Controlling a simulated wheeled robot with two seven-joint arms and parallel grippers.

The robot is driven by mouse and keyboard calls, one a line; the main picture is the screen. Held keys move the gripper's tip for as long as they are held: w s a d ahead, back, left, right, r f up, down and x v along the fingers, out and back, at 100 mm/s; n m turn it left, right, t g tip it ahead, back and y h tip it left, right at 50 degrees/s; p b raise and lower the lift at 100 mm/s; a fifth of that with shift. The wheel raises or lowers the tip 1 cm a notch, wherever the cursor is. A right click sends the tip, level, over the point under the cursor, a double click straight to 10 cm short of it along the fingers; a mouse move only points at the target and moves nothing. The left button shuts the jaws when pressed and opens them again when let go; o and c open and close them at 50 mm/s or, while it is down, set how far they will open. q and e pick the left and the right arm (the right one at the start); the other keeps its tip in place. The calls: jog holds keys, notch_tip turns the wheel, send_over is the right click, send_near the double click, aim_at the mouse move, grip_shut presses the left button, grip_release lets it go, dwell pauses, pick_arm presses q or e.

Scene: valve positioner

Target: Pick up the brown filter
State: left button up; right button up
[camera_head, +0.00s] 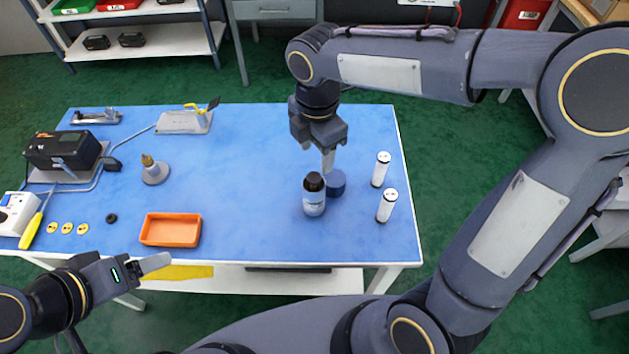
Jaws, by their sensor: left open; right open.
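No plainly brown filter can be made out. A small dark bottle (314,196) with a black cap and pale label stands upright on the blue table. A short blue cylinder (336,183) stands close behind it to the right. Two white cylinders with dark ends, one farther back (381,169) and one nearer (387,206), stand at the table's right side. My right gripper (325,160) is open and points down just above the blue cylinder and bottle, holding nothing visible. My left gripper (152,264) is open and empty off the table's front edge, below the orange tray.
An orange tray (171,230) lies near the front edge of the blue table (250,215). A brass-tipped fitting (154,171), a dark device (62,150), a white socket block (17,212), a yellow-handled tool (36,226) and several yellow discs occupy the left. The table's middle is clear.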

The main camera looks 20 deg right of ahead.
aim_at(314, 177)
jog(key=shift+w+a+f+n, duration=0.25)
jog(key=shift+n, duration=0.05)
jog(key=shift+f, duration=0.35)
notch_tip(314, 177, down, 7)
jog(key=shift+s+r, duration=0.1)
jog(key=shift+s, duration=0.05)
grip_shut()
